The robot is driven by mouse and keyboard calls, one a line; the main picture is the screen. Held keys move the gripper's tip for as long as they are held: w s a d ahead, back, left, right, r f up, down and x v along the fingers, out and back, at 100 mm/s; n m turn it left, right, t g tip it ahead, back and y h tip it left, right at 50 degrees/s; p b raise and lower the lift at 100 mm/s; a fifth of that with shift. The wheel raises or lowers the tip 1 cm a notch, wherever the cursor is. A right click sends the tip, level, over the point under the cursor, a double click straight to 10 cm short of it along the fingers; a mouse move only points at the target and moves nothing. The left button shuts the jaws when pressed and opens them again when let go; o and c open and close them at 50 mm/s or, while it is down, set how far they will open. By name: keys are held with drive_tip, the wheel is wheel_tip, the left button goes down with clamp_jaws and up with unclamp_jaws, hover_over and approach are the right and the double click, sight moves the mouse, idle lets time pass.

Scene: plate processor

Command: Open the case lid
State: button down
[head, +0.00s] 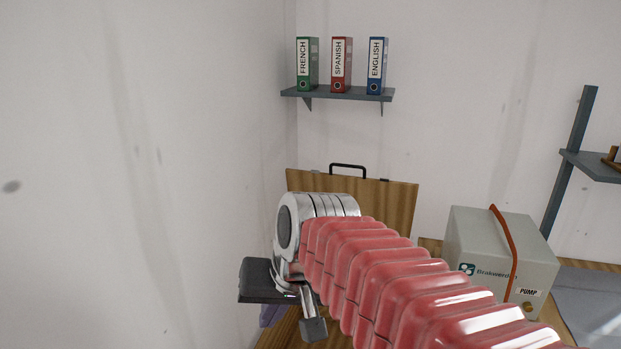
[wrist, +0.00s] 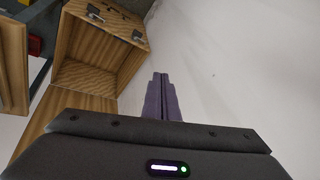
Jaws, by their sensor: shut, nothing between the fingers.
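The wooden case lid (head: 400,207) stands upright near the back wall in the head view, with a black handle (head: 348,166) on its top edge. My arm hides its lower part and most of the case. In the wrist view an open wooden box shape (wrist: 88,82) with metal latches shows at upper left; I cannot tell which part is lid and which is base. My gripper (wrist: 160,78) has its purple fingers together and empty, right of the wood and apart from it, before the pale wall. In the head view only a bit of purple finger (head: 271,315) shows.
A grey pump box (head: 500,255) with an orange strap stands right of the lid on the wooden table. A wall shelf (head: 340,94) holds green, red and blue binders. The left wall (head: 130,180) is close to my gripper. A grey shelf stand (head: 570,160) is at right.

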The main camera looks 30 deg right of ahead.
drive_tip(key=s+a+f+n+h, duration=0.1)
drive_tip(key=s+f+n, duration=0.3)
drive_tip(key=s, duration=0.3)
drive_tip(key=shift+a+f+t, duration=0.15)
drive_tip(key=shift+f+t, duration=0.15)
drive_tip(key=shift+f, duration=0.05)
